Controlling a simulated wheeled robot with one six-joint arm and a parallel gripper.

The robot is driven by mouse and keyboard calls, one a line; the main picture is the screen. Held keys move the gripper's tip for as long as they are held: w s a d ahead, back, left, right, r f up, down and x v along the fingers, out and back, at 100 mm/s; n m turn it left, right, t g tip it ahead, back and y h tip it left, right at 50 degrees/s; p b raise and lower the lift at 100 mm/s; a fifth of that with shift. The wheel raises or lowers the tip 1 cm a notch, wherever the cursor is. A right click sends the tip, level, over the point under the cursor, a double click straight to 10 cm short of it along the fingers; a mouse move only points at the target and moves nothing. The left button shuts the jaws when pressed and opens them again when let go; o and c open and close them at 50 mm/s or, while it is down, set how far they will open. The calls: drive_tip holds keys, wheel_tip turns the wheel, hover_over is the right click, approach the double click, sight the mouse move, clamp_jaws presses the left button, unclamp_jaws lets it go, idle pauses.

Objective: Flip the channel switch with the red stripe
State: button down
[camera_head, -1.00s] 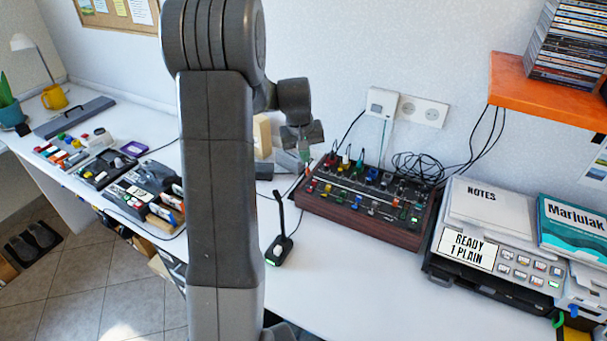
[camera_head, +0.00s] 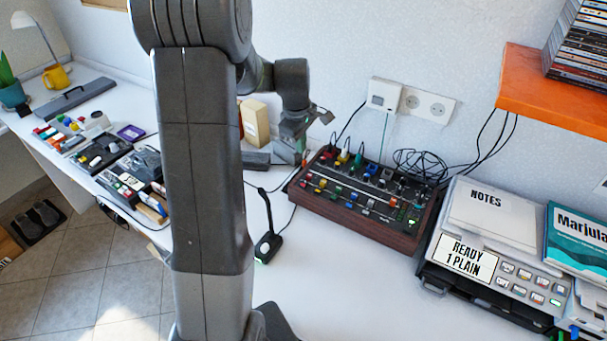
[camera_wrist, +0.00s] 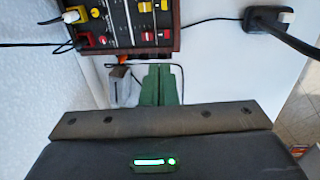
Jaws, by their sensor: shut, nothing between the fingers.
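The channel switches sit on a dark mixer with wooden sides (camera_head: 350,222), on the white desk by the wall. In the wrist view the mixer's panel (camera_wrist: 118,22) fills part of the upper left, with coloured caps and sliders. A red cap (camera_wrist: 148,37) shows near the panel's edge; I cannot tell whether it is the red stripe of a switch. My gripper (camera_head: 299,158) is at the mixer's left end. In the wrist view its green fingers (camera_wrist: 158,84) are shut and empty, apart from the panel in the picture.
Plugs and cables rise at the mixer's back. An orange shelf (camera_head: 545,95) overhangs at upper right. The desk's front middle is clear.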

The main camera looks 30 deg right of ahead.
sight(306, 182)
drive_tip(key=f, duration=0.4)
drive_tip(key=d+f+p, duration=0.1)
drive_tip(key=f, duration=0.4)
drive_tip(key=f+p, duration=0.1)
drive_tip(key=f, duration=0.4)
drive_tip(key=shift+w+d, duration=0.35)
drive_tip(key=shift+w, duration=0.05)
